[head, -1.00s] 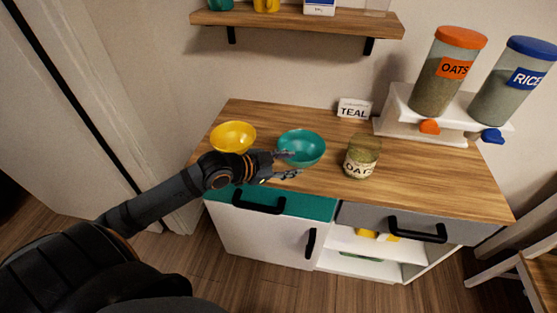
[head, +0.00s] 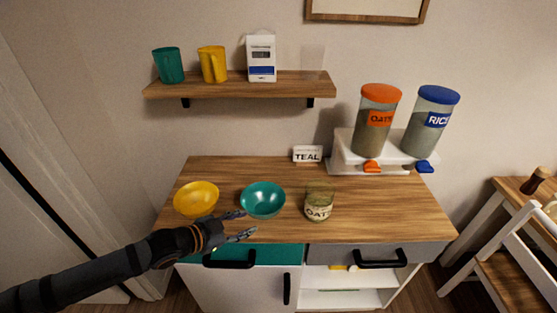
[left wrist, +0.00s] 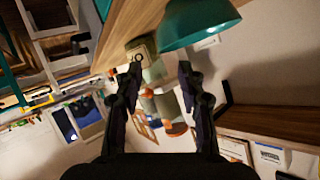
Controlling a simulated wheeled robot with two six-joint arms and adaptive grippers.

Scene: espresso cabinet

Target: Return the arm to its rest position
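My left gripper (head: 248,223) is open and empty, reaching in from the left at the front edge of the wooden counter top. Its two fingers are spread apart in the left wrist view (left wrist: 161,66). The teal bowl (head: 263,201) sits upright on the counter just beyond the fingers and appears at the top of the left wrist view (left wrist: 200,22). In the head view the fingertips lie close in front of the bowl; I cannot tell whether they touch it. My right gripper is not in view.
A shelf (head: 240,87) holds cups. Drawer handles (head: 230,262) stick out below.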

